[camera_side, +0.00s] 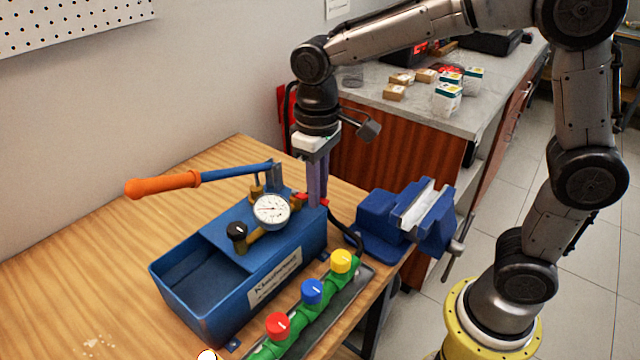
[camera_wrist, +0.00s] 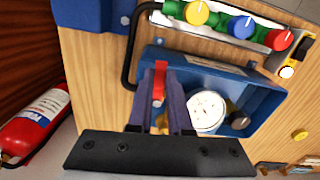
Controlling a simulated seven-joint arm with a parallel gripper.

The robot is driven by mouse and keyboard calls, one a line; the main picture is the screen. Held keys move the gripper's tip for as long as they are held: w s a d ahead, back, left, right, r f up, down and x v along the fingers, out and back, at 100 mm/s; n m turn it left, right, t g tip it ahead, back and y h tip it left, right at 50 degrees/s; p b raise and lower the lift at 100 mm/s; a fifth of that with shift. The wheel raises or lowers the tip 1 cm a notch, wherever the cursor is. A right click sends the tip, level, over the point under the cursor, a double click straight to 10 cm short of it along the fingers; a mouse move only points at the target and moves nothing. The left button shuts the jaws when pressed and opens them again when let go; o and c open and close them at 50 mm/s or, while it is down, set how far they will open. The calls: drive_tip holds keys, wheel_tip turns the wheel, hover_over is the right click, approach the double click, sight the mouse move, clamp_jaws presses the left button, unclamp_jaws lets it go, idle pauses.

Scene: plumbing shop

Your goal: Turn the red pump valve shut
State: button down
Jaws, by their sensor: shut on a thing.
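The red pump valve (camera_side: 323,203) is a small red lever at the right end of the blue test pump (camera_side: 222,247), near the gauge (camera_side: 271,210). In the wrist view the red lever (camera_wrist: 160,72) stands between my fingers, lying along them. My gripper (camera_side: 316,196) points down from above and is shut on the valve lever; its fingers hide much of it in the side view. In the wrist view my gripper (camera_wrist: 160,96) hides the valve's body. The gauge's white face also shows in the wrist view (camera_wrist: 205,110).
The pump's orange-handled lever (camera_side: 165,185) reaches left. A black knob (camera_side: 237,231) is by the gauge. A green manifold with yellow (camera_side: 341,261), blue (camera_side: 312,291) and red (camera_side: 277,325) knobs lies in front. A blue vise (camera_side: 395,220) stands right. A black hose curves close by.

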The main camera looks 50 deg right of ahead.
drive_tip(key=shift+a+r+m, duration=0.1)
drive_tip(key=shift+a+m, duration=0.25)
drive_tip(key=shift+m, duration=0.35)
drive_tip(key=c, duration=0.8)
unclamp_jaws()
drive_tip(key=shift+c, duration=0.2)
wheel_tip(320, 180, up, 14)
